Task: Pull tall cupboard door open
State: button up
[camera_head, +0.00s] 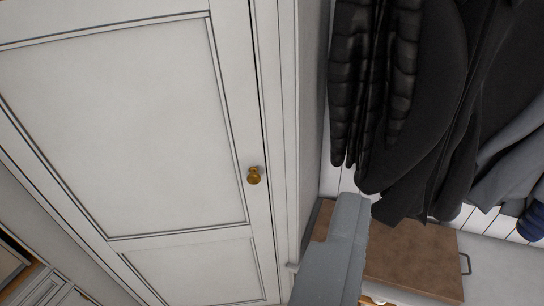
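The tall cupboard door (125,130) is white with recessed panels and fills the left half of the view. It looks shut, with only a thin dark line along its right edge. A small brass knob (254,176) sits near that edge. My gripper (352,205) is the grey shape at the lower middle, to the right of the knob and lower in the picture. It is apart from the knob and nothing shows held in it. Its fingers cannot be told apart, so its opening is unclear.
Dark coats (430,90) hang at the upper right, in front of white boards. A brown bench top or box (415,262) with a dark side handle lies behind my gripper. Drawers or low fronts (45,288) show at the bottom left. The space before the door looks clear.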

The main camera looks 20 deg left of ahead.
jog(key=w+a+f+n+t+y+p, duration=0.15)
jog(key=w+a+f, duration=0.25)
jog(key=w+f, duration=0.65)
jog(key=w+a+f+y+p, duration=0.1)
jog(key=w+a+f+p, duration=0.25)
jog(key=w+f, duration=0.65)
jog(key=n+g+y+p, duration=0.1)
jog(key=g+y+p, duration=0.15)
jog(key=y, duration=0.35)
send_near(254, 182)
jog(key=shift+t, duration=0.5)
jog(key=shift+f+p+x, duration=0.2)
jog(key=shift+p+x, duration=0.05)
jog(key=shift+x, duration=1.8)
jog(key=shift+f+p+x, duration=0.15)
jog(key=shift+p+x, duration=0.1)
jog(key=shift+x, duration=1.75)
jog(key=shift+w+a, duration=0.35)
jog(key=shift+a, duration=0.15)
jog(key=shift+w+a, duration=0.1)
jog(key=shift+w, duration=0.15)
jog(key=shift+w+a+p, duration=0.15)
jog(key=shift+w+p, duration=0.2)
jog(key=shift+w, duration=0.2)
